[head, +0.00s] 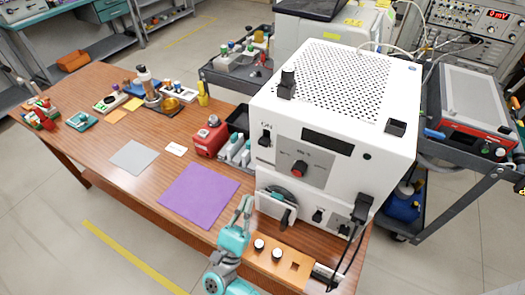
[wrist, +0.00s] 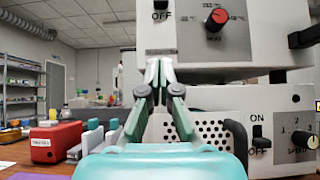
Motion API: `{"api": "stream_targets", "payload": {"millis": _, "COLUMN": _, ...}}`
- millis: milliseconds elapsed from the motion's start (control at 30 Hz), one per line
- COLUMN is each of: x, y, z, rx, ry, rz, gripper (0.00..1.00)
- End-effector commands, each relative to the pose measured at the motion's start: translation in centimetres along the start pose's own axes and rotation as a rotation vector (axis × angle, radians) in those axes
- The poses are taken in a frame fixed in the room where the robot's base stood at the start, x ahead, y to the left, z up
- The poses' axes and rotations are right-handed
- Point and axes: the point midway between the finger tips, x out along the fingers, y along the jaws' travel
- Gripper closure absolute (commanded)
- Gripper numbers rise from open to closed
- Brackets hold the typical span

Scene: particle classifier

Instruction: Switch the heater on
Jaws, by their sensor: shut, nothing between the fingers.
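The heater looks to be the large white box (head: 335,95) with a perforated top, on the right end of the wooden table. Its front has a black rocker switch (head: 265,138), a dark display and a red-centred knob (head: 299,169). In the wrist view, the switch (wrist: 160,4) is cut by the top edge above an OFF label, and the knob (wrist: 217,19) shows to its right. I cannot tell which way the switch is set. My gripper (head: 246,202) is shut and empty, in front of the lower unit. In the wrist view, its fingertips (wrist: 159,68) appear below the switch.
The lower unit has its own ON/OFF switch (wrist: 260,137) and a speed knob (wrist: 304,140). A red box (head: 209,136) and bottles stand left of the heater. A purple mat (head: 199,193) lies flat on the table. An orange block (head: 280,262) with white-topped pegs is close to my arm.

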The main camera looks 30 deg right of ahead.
Motion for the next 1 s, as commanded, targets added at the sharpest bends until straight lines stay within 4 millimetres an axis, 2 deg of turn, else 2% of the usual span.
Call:
{"api": "stream_targets", "payload": {"millis": 200, "x": 0.2, "y": 0.0, "z": 0.0, "rx": -0.001, "ry": 0.000, "rz": 0.000, "gripper": 1.00}}
{"api": "stream_targets", "payload": {"millis": 367, "x": 1.7, "y": -0.1, "z": -0.1, "rx": -0.002, "ry": 0.000, "rz": -0.002, "gripper": 1.00}}
{"api": "stream_targets", "payload": {"millis": 833, "x": 10.2, "y": -0.1, "z": 0.0, "rx": -0.002, "ry": -0.001, "rz": -0.004, "gripper": 1.00}}
{"api": "stream_targets", "payload": {"millis": 1000, "x": 11.8, "y": 0.0, "z": 1.7, "rx": 0.002, "ry": -0.001, "rz": -0.001, "gripper": 1.00}}
